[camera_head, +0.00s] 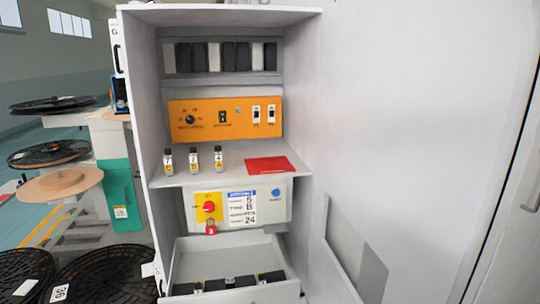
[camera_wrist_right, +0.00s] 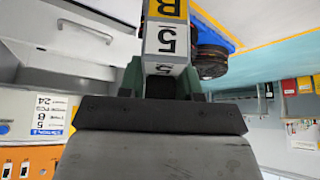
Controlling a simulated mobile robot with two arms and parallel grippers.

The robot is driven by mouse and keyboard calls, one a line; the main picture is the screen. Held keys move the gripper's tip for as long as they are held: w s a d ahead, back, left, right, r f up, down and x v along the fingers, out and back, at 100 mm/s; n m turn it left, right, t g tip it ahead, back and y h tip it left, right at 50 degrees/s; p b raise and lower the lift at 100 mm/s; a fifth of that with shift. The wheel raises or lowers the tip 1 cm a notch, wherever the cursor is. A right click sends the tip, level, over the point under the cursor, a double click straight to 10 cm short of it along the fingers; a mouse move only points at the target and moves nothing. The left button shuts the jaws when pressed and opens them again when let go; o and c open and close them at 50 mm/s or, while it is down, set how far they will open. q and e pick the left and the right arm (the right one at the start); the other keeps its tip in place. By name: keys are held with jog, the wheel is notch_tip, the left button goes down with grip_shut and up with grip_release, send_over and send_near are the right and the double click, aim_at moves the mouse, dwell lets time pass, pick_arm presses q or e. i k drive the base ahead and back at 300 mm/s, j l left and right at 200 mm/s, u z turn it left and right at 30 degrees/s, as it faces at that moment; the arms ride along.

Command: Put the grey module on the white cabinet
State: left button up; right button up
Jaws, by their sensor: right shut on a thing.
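The white cabinet (camera_head: 303,110) stands open in the middle of the head view, with shelves, an orange panel and an open drawer. In the right wrist view, my right gripper (camera_wrist_right: 163,78) is shut on the grey module (camera_wrist_right: 165,62), a narrow block with a yellow label "B" and a white label "5". The fingers hide its near end. Part of the cabinet also shows at the left of the right wrist view, upside down. Neither gripper shows in the head view.
The open drawer (camera_head: 225,254) holds several dark modules. Black reels (camera_head: 105,275) lie at the lower left.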

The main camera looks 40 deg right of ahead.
aim_at(268, 163)
jog(key=i+z, duration=0.1)
jog(key=z, duration=0.35)
jog(key=i+z, duration=0.1)
jog(key=z, duration=0.35)
jog(key=i+z, duration=0.1)
jog(key=z, duration=0.4)
